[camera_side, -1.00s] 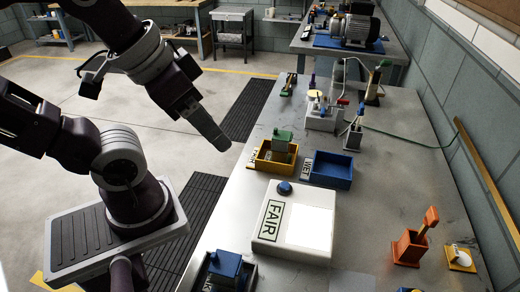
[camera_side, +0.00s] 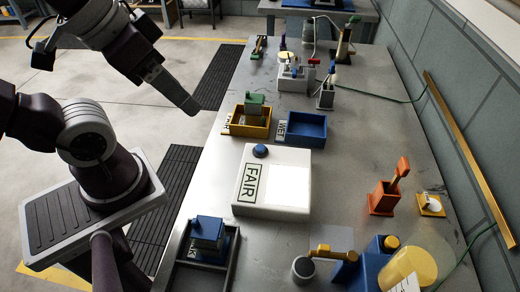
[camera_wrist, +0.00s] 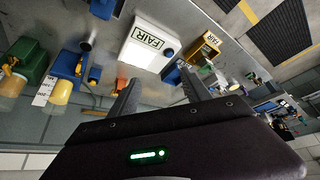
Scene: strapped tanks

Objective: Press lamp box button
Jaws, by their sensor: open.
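The lamp box is a white box (camera_side: 228,207) with a bright panel on top and a "FAIR" label on its left side. A round blue button (camera_side: 260,151) sits at its far left corner. The box also shows in the wrist view (camera_wrist: 149,58), with its button (camera_wrist: 169,53) at the right edge. My gripper (camera_side: 190,108) hangs in the air left of the bench edge, apart from the box, up and left of the button in the side view. In the wrist view my gripper (camera_wrist: 160,76) has its two fingers spread with nothing held between them.
A yellow tray (camera_side: 237,130) with a green-topped object and a blue tray (camera_side: 306,142) lie beyond the box.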

